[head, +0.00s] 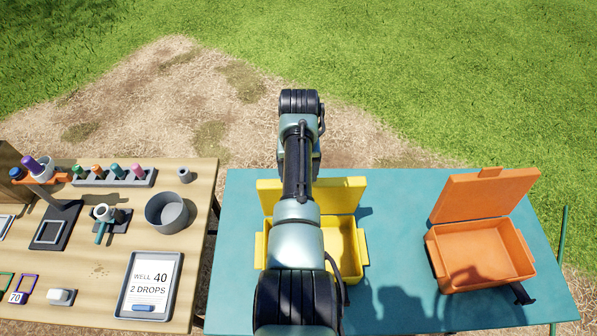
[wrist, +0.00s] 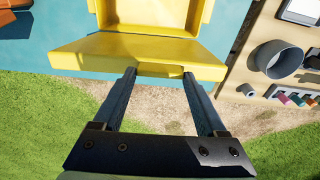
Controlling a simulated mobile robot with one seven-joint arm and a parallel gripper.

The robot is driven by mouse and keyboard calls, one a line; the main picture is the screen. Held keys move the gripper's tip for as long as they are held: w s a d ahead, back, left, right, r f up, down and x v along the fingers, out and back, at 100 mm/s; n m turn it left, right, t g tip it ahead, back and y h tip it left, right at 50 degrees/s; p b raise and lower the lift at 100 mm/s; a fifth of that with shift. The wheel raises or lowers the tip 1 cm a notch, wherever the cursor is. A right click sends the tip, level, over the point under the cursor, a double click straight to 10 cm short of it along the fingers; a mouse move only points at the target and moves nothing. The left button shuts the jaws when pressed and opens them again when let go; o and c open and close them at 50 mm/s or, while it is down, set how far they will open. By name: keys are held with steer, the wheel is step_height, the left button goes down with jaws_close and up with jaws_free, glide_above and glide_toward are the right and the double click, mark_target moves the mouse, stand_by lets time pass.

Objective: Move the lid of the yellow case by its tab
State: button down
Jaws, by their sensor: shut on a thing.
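The yellow case (head: 362,245) stands on the teal table with its lid (head: 342,193) raised at the back edge. The middle of both is hidden behind my arm in the head view. In the wrist view the lid (wrist: 105,50) spans the top, with the case body (wrist: 158,12) beyond it. My gripper (wrist: 159,74) has its two dark fingers at the lid's free edge, one at each end of the tab (wrist: 158,70). It is shut on the tab. In the head view my gripper is hidden by the arm.
An open orange case (head: 480,255) stands to the right on the teal table (head: 400,300). A wooden table (head: 90,265) at the left holds a grey pot (head: 167,212), a rack of coloured vials (head: 115,178) and a tray with a note (head: 150,285). Bare table lies between the cases.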

steer(key=shift+s+f, duration=0.25)
steer(key=shift+f, duration=0.05)
jaws_free()
steer(key=shift+w, duration=0.1)
steer(key=shift+w+r, duration=0.1)
steer(key=shift+r, duration=0.1)
steer(key=shift+r, duration=0.6)
step_height(320, 180, up, 12)
steer(key=s+b, duration=0.1)
steer(key=b, duration=0.1)
steer(key=shift+s+f, duration=0.15)
steer(key=shift+f, duration=0.1)
steer(key=shift+c, duration=0.3)
